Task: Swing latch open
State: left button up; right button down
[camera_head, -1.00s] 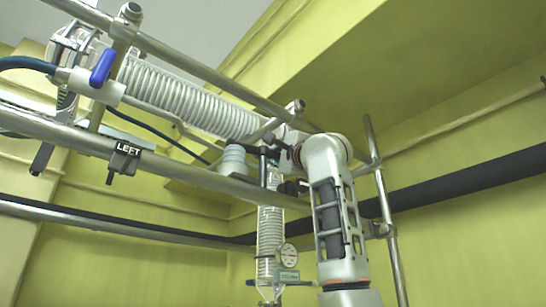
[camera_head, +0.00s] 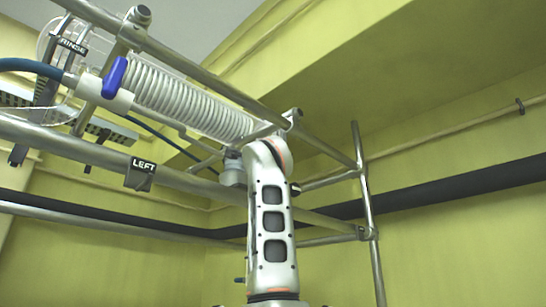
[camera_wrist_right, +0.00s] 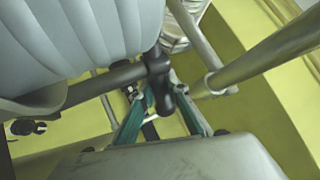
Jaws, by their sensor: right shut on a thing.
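In the right wrist view, a black knobbed piece that looks like the latch handle (camera_wrist_right: 160,68) joins a dark horizontal rod. My right gripper (camera_wrist_right: 163,97) has its two teal fingers on either side of the handle's lower end and is shut on it. In the head view, my right arm rises in front of the frame and hides the gripper and the latch behind its top joint. My left gripper is in neither current view.
A large grey ribbed body (camera_wrist_right: 75,40) stands close left of the handle. A metal tube (camera_wrist_right: 260,60) runs at right. In the head view, a coiled condenser (camera_head: 190,100), a blue valve handle (camera_head: 113,77) and a LEFT tag (camera_head: 140,173) sit around metal rails (camera_head: 215,190).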

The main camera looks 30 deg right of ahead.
jog(key=shift+s+a+m+g+h, duration=0.15)
jog(key=shift+m+g+h, duration=0.35)
jog(key=shift+g+h, duration=0.25)
jog(key=shift+h, duration=0.35)
jog(key=c, duration=1.9)
grip_release()
jog(key=shift+v, duration=3.8)
